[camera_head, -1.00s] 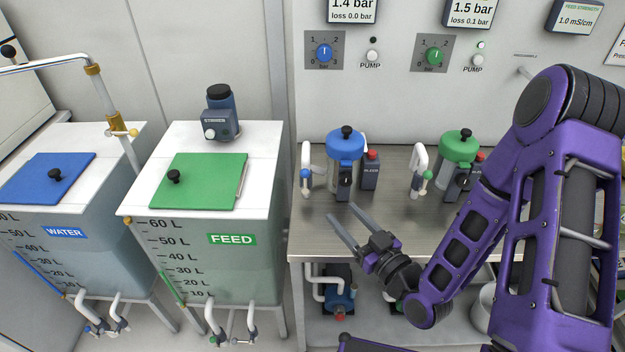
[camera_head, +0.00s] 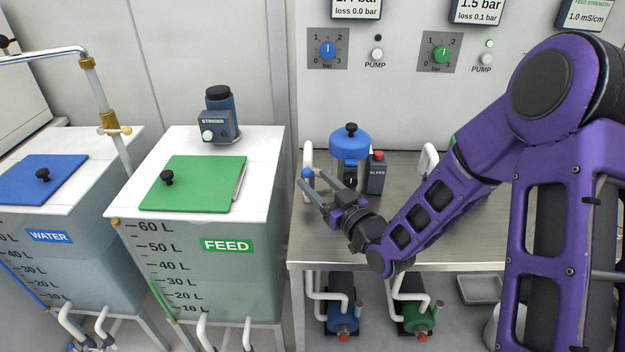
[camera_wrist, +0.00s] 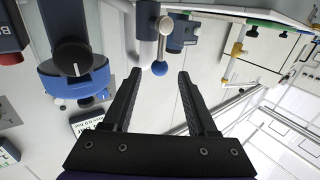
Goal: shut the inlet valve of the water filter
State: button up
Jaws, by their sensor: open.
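The water filter (camera_head: 350,146) has a blue cap and stands on the steel bench. It also shows at the left of the wrist view (camera_wrist: 75,84). Its inlet valve is on the white pipe to its left, with a blue ball (camera_head: 306,173) on the handle. In the wrist view the blue ball (camera_wrist: 160,68) hangs on a grey lever (camera_wrist: 165,35) that lines up with the white pipe. My gripper (camera_head: 312,182) is open and empty. Its fingertips (camera_wrist: 159,74) lie on either side of the ball in the wrist view; I cannot tell whether they touch it.
A grey bleed box (camera_head: 377,176) with a red button stands right of the water filter. My arm hides most of the green filter's area. The FEED tank (camera_head: 200,275) is left of the bench. The bench front (camera_head: 450,255) is clear.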

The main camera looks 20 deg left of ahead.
jog(key=shift+x, duration=1.15)
jog(key=shift+d, duration=0.1)
grip_shut()
